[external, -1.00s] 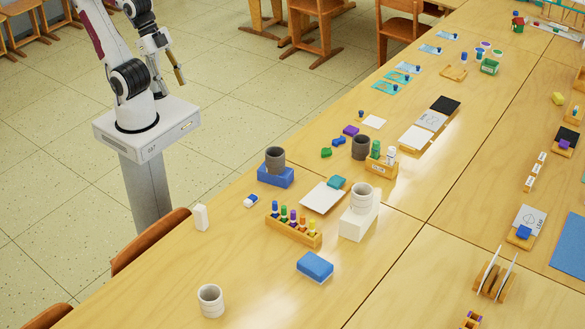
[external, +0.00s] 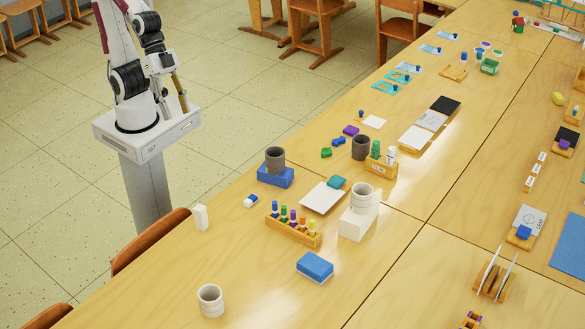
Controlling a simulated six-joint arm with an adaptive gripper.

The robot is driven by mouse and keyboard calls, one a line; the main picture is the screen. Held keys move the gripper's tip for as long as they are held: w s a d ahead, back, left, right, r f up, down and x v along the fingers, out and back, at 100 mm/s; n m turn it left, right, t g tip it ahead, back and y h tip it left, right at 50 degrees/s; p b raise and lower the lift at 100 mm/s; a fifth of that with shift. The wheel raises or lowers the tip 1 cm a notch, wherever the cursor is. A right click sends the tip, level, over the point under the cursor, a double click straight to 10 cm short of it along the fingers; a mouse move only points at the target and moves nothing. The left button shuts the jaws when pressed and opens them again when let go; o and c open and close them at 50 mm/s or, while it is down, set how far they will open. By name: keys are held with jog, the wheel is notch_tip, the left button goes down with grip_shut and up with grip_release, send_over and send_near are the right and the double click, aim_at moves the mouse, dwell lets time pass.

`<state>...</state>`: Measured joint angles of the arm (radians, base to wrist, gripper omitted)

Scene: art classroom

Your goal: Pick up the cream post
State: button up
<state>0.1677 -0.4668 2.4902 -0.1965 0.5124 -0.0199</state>
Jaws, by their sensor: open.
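A small off-white upright block (external: 201,217), which looks like the cream post, stands near the table's left edge, with clear tabletop around it.
A blue-and-white eraser (external: 250,201) and a blue box with a grey cup (external: 275,158) are right of the block. A wooden rack (external: 293,232) holds several colored pegs. A white cup (external: 211,300) stands at the front. A chair back (external: 150,240) adjoins the table edge.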

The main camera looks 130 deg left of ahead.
jog(key=w+d+f+n+t, duration=0.3)
jog(key=w+d+f, duration=1)
jog(key=f, duration=0.2)
jog(key=shift+s+a+f+m+t+y, duration=0.1)
jog(key=shift+s+a+f+t+y, duration=0.65)
jog(key=shift+f, duration=1.1)
jog(key=shift+s+a+f+m+t+y, duration=0.1)
jog(key=shift+s+a+f+t+y, duration=0.2)
jog(key=shift+s+f+t+y, duration=1.25)
jog(key=shift+s+a+f+m+t+y, duration=0.1)
jog(key=shift+s+a+f+t+y, duration=0.4)
jog(key=shift+f, duration=1.7)
jog(key=shift+s+a+f+t, duration=0.25)
jog(key=shift+s+t, duration=0.2)
jog(key=shift+t, duration=0.1)
jog(key=shift+s+a+f+t, duration=0.2)
jog(key=shift+s+a+t, duration=0.05)
jog(key=shift+s+t, duration=0.25)
jog(key=shift+w, duration=0.2)
